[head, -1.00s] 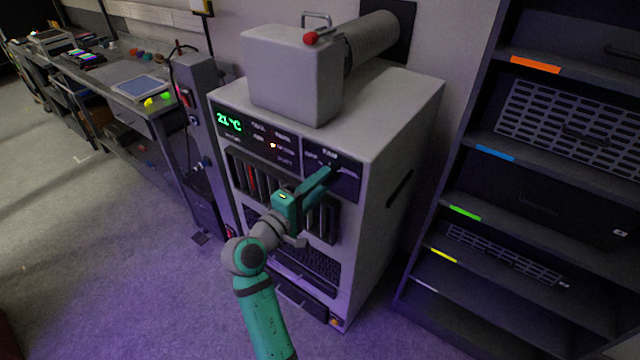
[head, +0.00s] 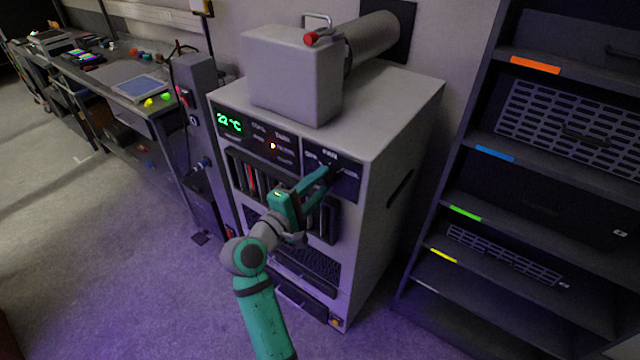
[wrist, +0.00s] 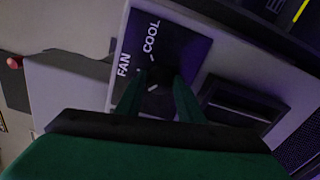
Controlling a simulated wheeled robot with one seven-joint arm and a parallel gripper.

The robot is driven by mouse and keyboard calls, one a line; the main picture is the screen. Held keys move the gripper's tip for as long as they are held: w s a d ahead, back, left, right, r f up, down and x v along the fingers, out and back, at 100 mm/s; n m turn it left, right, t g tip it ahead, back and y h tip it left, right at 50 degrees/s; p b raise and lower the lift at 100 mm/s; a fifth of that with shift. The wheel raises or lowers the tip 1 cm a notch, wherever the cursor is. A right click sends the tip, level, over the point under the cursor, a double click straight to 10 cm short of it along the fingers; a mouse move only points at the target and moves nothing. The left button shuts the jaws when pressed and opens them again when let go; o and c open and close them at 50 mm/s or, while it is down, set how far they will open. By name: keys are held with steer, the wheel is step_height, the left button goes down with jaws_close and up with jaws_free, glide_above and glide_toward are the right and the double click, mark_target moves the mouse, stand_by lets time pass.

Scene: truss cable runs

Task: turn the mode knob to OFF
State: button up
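The mode knob (wrist: 158,74) is a small dark knob on a black panel (head: 347,186) at the upper right of the grey cabinet's front. In the wrist view, FAN and COOL are readable beside it. In the head view, small lettering to the left of FAN is too blurred to read surely. My green gripper (head: 328,171) reaches the panel from the lower left.
The grey cabinet (head: 385,150) carries a box (head: 290,75) with a duct (head: 372,45) on top. A green display (head: 229,123) reads about 22 °C. A dark shelf rack (head: 480,180) stands close on the right, a workbench (head: 105,85) on the left. The floor at left is open.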

steer(key=shift+o, duration=1.4)
steer(key=v, duration=1.1)
steer(key=shift+w, duration=0.1)
steer(key=shift+f, duration=0.1)
